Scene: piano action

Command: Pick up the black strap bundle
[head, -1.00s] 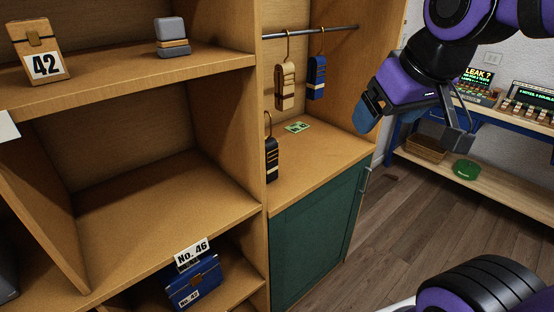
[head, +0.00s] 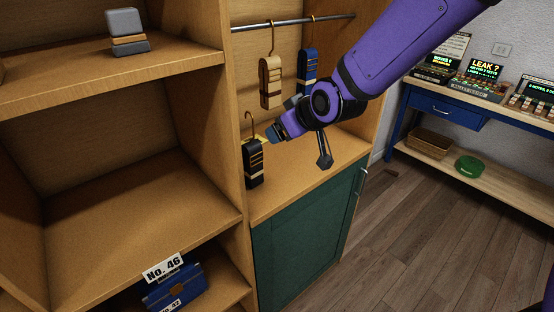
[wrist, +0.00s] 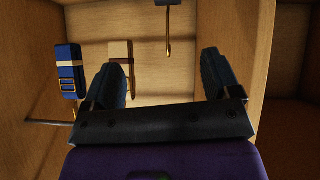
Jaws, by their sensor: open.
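The black strap bundle (head: 253,163) has tan bands and a hook at its top. It stands upright on the wooden counter above the green cabinet, by the divider, in the head view. In the wrist view, only a bit of its dark body (wrist: 175,3) and its hook show at the top edge. My gripper (head: 270,134) is just right of the bundle's upper part in the head view. In the wrist view, the fingers of my gripper (wrist: 160,76) are spread with nothing between them. I cannot tell whether a finger touches the bundle.
A tan strap bundle (head: 270,82) and a blue one (head: 307,70) hang from a rail (head: 292,22) above. The wooden divider (head: 206,140) stands close on the left. A green cabinet door (head: 303,233) is below. The counter (head: 300,180) to the right front is clear.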

